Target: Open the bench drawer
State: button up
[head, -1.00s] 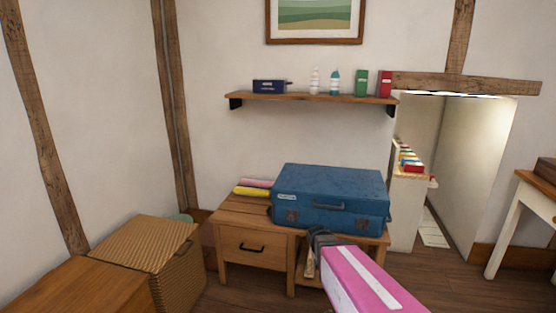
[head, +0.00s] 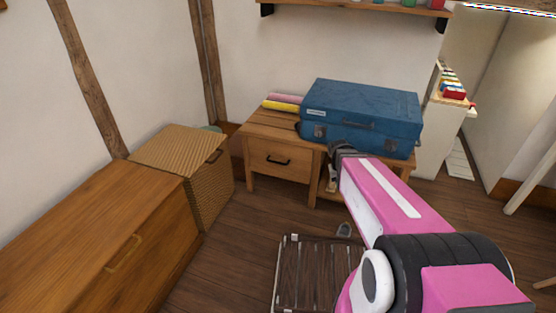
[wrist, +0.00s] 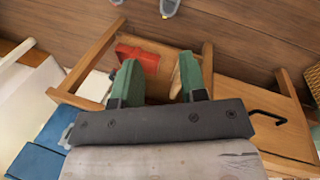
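The wooden bench (head: 258,123) stands against the wall. Its drawer (head: 267,150) is on the left side and is shut, with a black bar handle (head: 277,161). In the wrist view the handle (wrist: 268,116) is at the right, beyond the fingers. My gripper (head: 333,178) is in front of the bench, right of the drawer, by the open shelf part. In the wrist view my gripper (wrist: 160,78) has two green fingers spread apart with nothing held. The fingers are apart from the handle.
A blue suitcase (head: 365,108) and pink and yellow books (head: 282,102) lie on the bench. A red item (wrist: 140,58) sits in its open shelf. A wicker basket (head: 170,148) and wooden chest (head: 100,225) stand left. Floor before the drawer (head: 245,225) is clear; a slatted item (head: 310,270) lies nearer.

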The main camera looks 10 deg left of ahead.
jog(key=w+a+f+n+t+h, duration=0.25)
jog(key=w+a+f+h, duration=0.2)
jog(key=w+a, duration=0.35)
jog(key=n+t+h, duration=0.2)
jog(key=n+t, duration=0.6)
jog(key=t, duration=0.2)
send_near(276, 162)
jog(key=x, duration=1)
jog(key=shift+w+f, duration=0.25)
jog(key=shift+d, duration=0.1)
jog(key=shift+c, duration=0.3)
jog(key=shift+s, duration=0.15)
grip_shut()
